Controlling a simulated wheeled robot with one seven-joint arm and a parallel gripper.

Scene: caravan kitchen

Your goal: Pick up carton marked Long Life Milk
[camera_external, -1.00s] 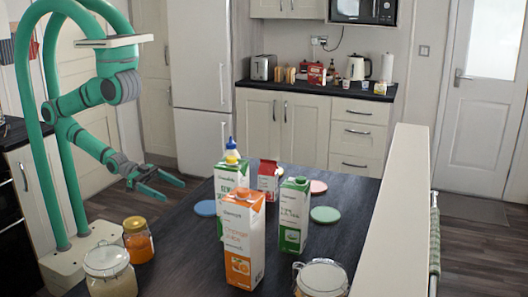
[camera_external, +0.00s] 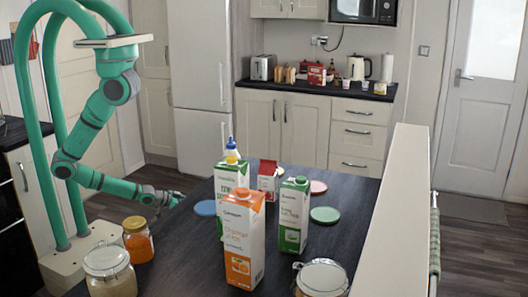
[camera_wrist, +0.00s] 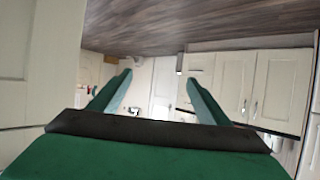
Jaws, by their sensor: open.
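Two white-and-green cartons stand upright on the dark table: one at the right with a green cap (camera_external: 293,215), and one further left (camera_external: 228,175), partly hidden behind the orange juice carton (camera_external: 242,245). Their print is too small for me to tell which is marked Long Life Milk. My gripper (camera_external: 178,197) is at the table's left edge, left of the cartons and apart from them. In the wrist view my gripper (camera_wrist: 158,80) has its fingers spread with nothing between them. No carton shows in that view.
A small red-and-white carton (camera_external: 268,179) and a blue-topped bottle (camera_external: 231,150) stand behind. Jars (camera_external: 138,240) are at the front left, another jar (camera_external: 321,279) at the front right. Coasters (camera_external: 325,214) lie around. A pale low wall (camera_external: 388,215) borders the right side.

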